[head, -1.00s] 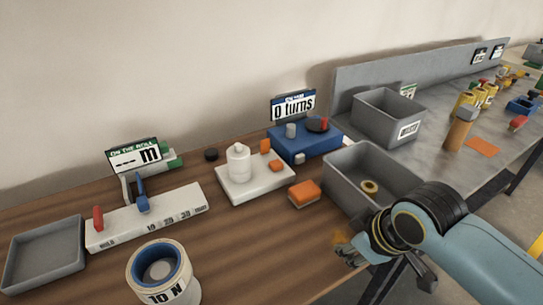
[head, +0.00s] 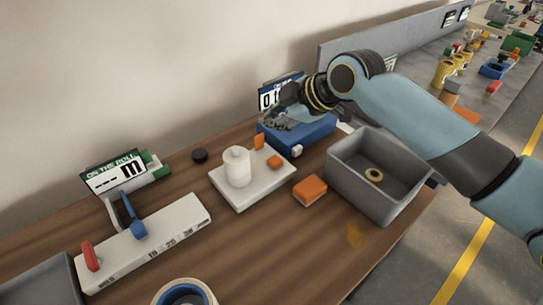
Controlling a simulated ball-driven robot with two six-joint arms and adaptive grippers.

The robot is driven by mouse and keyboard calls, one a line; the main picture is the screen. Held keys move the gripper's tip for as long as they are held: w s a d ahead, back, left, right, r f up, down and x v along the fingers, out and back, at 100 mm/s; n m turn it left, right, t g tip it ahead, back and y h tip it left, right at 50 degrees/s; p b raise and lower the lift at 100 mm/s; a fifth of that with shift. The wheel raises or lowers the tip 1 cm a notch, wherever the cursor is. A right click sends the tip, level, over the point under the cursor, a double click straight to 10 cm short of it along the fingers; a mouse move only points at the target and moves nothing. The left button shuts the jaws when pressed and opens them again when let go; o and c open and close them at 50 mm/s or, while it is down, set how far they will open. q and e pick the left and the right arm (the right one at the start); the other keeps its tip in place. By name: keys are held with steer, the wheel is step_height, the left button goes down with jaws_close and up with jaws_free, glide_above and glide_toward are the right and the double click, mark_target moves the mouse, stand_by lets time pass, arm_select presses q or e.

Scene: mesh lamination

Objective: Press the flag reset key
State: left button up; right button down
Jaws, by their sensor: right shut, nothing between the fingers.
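The blue box (head: 312,137) stands at the back of the wooden table, with a small pale knob (head: 297,149) on its front. Its sign (head: 268,98) is partly covered by my right arm and reads only in part. My right gripper (head: 275,117) is shut and empty, over the left part of the blue box. The gripper hides the box's top, and I cannot tell whether it touches. No part labelled as a flag reset key is readable. My left gripper is not in view.
A white lever base (head: 160,232) is at left. The table front is mostly clear.

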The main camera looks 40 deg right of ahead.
steer(key=b, duration=0.7)
glide_above(273, 162)
step_height(273, 162, down, 8)
steer(key=shift+r, duration=0.25)
steer(key=shift+f+b, duration=0.5)
steer(key=shift+f, duration=0.2)
stand_by(0.4)
steer(key=shift+f, duration=0.4)
